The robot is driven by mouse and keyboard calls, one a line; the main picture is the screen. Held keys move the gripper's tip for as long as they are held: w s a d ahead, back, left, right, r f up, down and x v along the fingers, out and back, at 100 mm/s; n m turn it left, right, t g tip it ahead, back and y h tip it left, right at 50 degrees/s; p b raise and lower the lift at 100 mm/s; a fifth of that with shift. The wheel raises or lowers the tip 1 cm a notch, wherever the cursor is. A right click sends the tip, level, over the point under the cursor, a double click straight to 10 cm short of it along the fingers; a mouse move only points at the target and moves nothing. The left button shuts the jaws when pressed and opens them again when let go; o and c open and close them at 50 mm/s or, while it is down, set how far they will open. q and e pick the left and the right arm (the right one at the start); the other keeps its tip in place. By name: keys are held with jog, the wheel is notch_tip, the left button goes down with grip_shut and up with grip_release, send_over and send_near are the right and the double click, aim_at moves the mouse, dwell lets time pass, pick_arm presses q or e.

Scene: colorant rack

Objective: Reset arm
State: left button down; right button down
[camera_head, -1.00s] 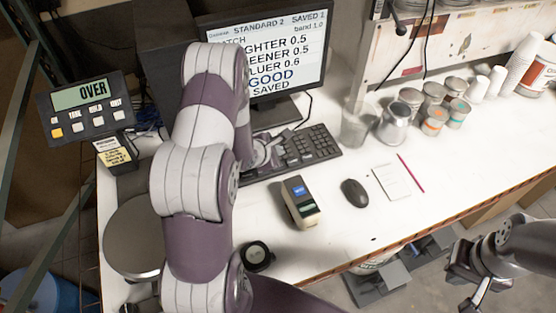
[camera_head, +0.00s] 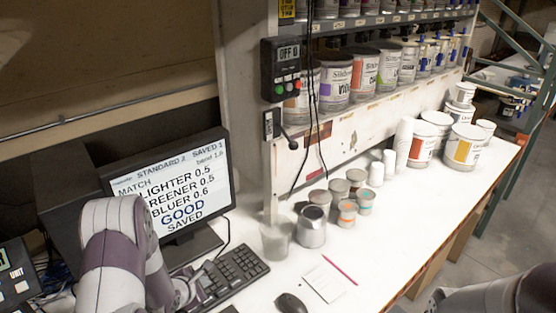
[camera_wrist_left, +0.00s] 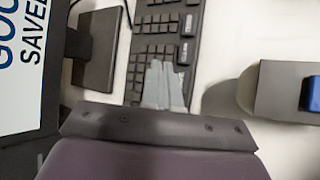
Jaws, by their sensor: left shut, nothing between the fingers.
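My left arm rises from the bottom left of the head view. Its gripper (camera_head: 190,292) is at the left end of the black keyboard (camera_head: 236,270), partly hidden by my own arm. In the left wrist view the grey fingers (camera_wrist_left: 163,88) are together and empty, over the keyboard (camera_wrist_left: 158,40). I cannot tell whether they touch the keys. Part of my right arm shows at the bottom right of the head view, with its gripper out of the picture.
A monitor (camera_head: 170,188) reading GOOD SAVED stands behind my left arm. A mouse (camera_head: 290,303) and note paper (camera_head: 324,284) lie in front. The right front counter is clear.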

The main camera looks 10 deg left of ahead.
pick_arm(q)
jog(key=s+f+m+g, duration=0.1)
jog(key=s+m, duration=0.1)
jog(key=m, duration=0.1)
jog(key=s+f+m+g, duration=0.1)
jog(key=s+m+g, duration=0.1)
jog(key=s+m, duration=0.1)
jog(key=s+a+f+m+g+y, duration=0.1)
jog(key=s+m, duration=0.1)
jog(key=m, duration=0.1)
jog(key=shift+s, duration=0.2)
jog(key=s+d+r+m+g+b, duration=0.3)
jog(key=s+d+r+m+b, duration=0.4)
jog(key=m, duration=1)
jog(key=s+d+r, duration=0.2)
jog(key=s+d, duration=0.2)
jog(key=d, duration=0.2)
jog(key=shift+s+g, duration=0.2)
jog(key=shift+g, duration=0.2)
jog(key=shift+s+r, duration=0.15)
jog(key=shift+a, duration=0.1)
